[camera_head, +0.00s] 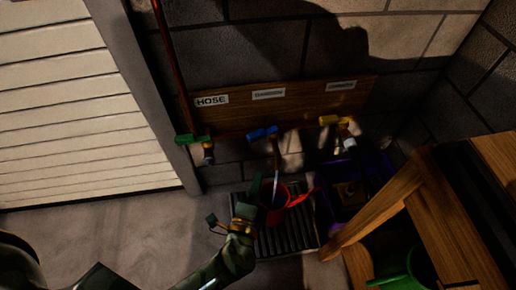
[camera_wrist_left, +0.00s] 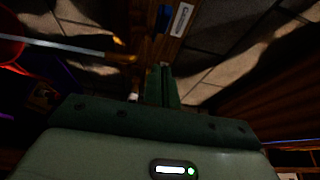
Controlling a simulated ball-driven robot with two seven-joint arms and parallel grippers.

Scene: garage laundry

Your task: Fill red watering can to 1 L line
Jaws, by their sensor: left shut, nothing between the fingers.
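The red watering can (camera_head: 271,214) stands on a dark slatted grate below the middle tap, its spout to the right. The middle tap has a blue handle (camera_head: 262,133). A thin pale streak, which looks like running water (camera_head: 275,178), runs from this tap down into the can. My left gripper (camera_head: 254,188) is shut and empty, at the can's left side in the picture; I cannot tell if it touches. In the left wrist view its fingers (camera_wrist_left: 162,88) are together, with the red can (camera_wrist_left: 10,50) at the left edge. The 1 L line and water level cannot be made out. My right gripper is out of view.
A green-handled tap (camera_head: 190,139) labelled HOSE is on the left, a yellow-handled tap (camera_head: 335,120) on the right. A purple crate (camera_head: 326,217) stands right of the grate. A wooden bench (camera_head: 380,207) with a green container (camera_head: 397,277) is lower right. Floor at left is clear.

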